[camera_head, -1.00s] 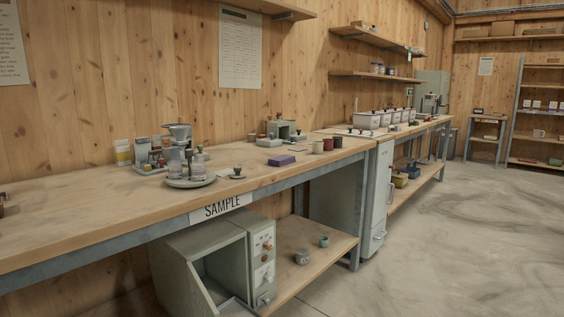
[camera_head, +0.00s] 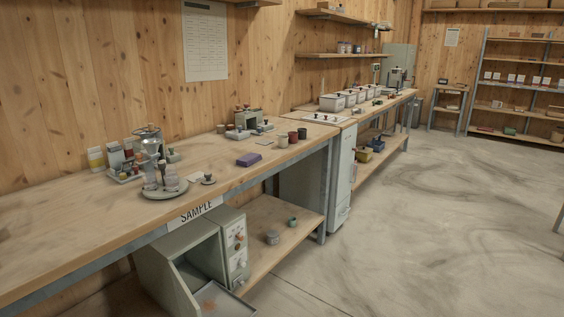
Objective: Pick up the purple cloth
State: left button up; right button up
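The purple cloth (camera_head: 249,159) is a small, folded-looking block lying flat on the wooden workbench (camera_head: 90,225), a little back from its front edge. It lies to the right of a round tray (camera_head: 165,189) with glassware and in front of a grey-green device (camera_head: 249,118). Nothing covers the cloth. Neither of my grippers shows in the head view.
Small cups (camera_head: 293,137) stand right of the cloth, and a small dark-knobbed item (camera_head: 208,179) sits left of it. Below the bench are an open grey cabinet (camera_head: 195,262) and a low shelf (camera_head: 285,235). The concrete floor (camera_head: 420,220) at right is clear.

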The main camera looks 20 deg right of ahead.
aim_at(247, 160)
jog(key=z, duration=0.9)
jog(key=k, duration=1.2)
jog(key=z, duration=0.9)
jog(key=i, duration=1.6)
jog(key=u, duration=0.45)
jog(key=i, duration=2.05)
jog(key=u, duration=2)
jog(key=i, duration=1.05)
jog(key=u, duration=1.1)
